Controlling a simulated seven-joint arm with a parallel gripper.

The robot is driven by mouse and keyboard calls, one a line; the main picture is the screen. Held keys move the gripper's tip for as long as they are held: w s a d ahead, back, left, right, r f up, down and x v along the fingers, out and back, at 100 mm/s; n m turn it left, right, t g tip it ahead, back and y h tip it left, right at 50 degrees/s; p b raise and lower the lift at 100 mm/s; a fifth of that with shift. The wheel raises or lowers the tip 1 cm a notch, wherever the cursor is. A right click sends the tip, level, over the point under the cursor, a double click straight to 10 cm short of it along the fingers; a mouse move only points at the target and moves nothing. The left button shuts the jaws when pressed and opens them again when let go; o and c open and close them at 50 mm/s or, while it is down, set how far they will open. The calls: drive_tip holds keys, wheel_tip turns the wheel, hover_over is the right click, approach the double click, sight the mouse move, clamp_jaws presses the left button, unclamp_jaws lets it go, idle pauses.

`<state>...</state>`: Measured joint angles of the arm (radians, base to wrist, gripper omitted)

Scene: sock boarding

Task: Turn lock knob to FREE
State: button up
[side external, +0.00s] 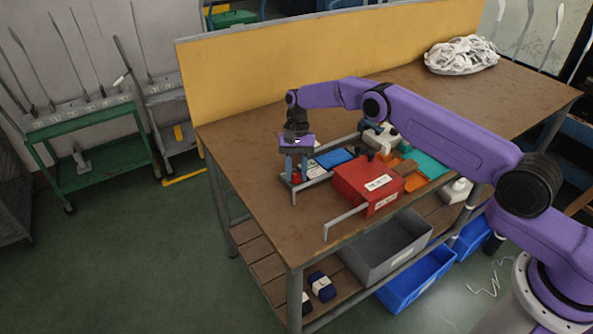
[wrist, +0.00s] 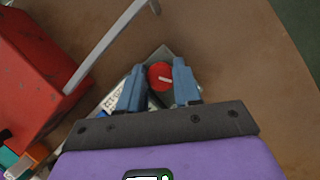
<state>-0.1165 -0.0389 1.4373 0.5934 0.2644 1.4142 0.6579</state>
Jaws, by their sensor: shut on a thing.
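The lock knob (wrist: 160,75) is a round red knob with a white pointer line, seen in the wrist view between my fingertips. In the side external view, a small part of the red knob (side external: 296,177) shows low between the fingers. My gripper (wrist: 158,82) is shut on the knob from above, with one blue finger on each side of it; it also shows in the side external view (side external: 295,178). A white label (wrist: 116,102) with dark lettering lies beside the knob, partly covered by the left finger, so I cannot read all of it.
A red box (side external: 368,184) stands close to the right of my gripper on the brown table (side external: 250,150). A grey metal bar (wrist: 108,45) runs near the knob. Blue, orange and teal items lie behind the box. The table's left part is clear.

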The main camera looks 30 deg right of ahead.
drive_tip(key=shift+d, duration=0.1)
drive_tip(key=o, duration=1)
drive_tip(key=shift+o, duration=0.2)
drive_tip(key=shift+d, duration=0.1)
